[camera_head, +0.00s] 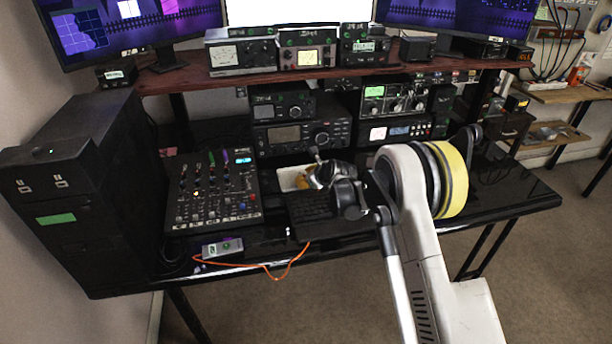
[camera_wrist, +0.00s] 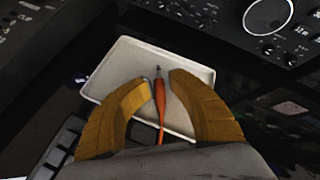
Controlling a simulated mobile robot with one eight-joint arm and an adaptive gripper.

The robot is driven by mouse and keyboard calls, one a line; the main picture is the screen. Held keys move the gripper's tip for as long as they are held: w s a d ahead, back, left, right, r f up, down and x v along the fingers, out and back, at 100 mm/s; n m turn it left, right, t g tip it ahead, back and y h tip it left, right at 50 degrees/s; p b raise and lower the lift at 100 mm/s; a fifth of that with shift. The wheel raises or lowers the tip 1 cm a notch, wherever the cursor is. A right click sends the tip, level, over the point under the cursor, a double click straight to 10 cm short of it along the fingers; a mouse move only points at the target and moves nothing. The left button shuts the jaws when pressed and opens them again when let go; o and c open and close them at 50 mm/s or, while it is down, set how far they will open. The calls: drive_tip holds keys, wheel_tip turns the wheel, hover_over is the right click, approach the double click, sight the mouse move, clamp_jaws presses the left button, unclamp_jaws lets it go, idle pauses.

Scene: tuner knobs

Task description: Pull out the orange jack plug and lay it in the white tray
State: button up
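The orange jack plug (camera_wrist: 161,100) shows in the wrist view between the two yellow fingers of my gripper (camera_wrist: 160,83). Its metal tip points away from my palm and its tail runs back towards the palm. The white tray (camera_wrist: 203,76) lies behind the plug and fingertips in the wrist view. I cannot tell whether the plug touches its floor. In the head view the tray (camera_head: 288,176) is partly hidden by my gripper (camera_head: 304,180), and the plug cannot be made out.
A black keyboard (camera_head: 312,205) lies in front of the tray. A mixer (camera_head: 212,190) stands to the left, and radio units (camera_head: 300,136) stand behind. An orange cable (camera_head: 283,273) hangs over the desk's front edge by a small grey box (camera_head: 222,247). The desk's right side (camera_head: 500,190) is mostly clear.

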drive_tip(key=shift+s+f, duration=0.1)
drive_tip(key=shift+a+r+p, duration=0.1)
drive_tip(key=shift+r+p, duration=0.55)
drive_tip(key=shift+r, duration=0.8)
drive_tip(key=o, duration=0.6)
drive_tip(key=v, duration=1.2)
drive_tip(key=shift+r, duration=0.15)
wheel_tip(320, 180, up, 7)
drive_tip(key=p, duration=0.4)
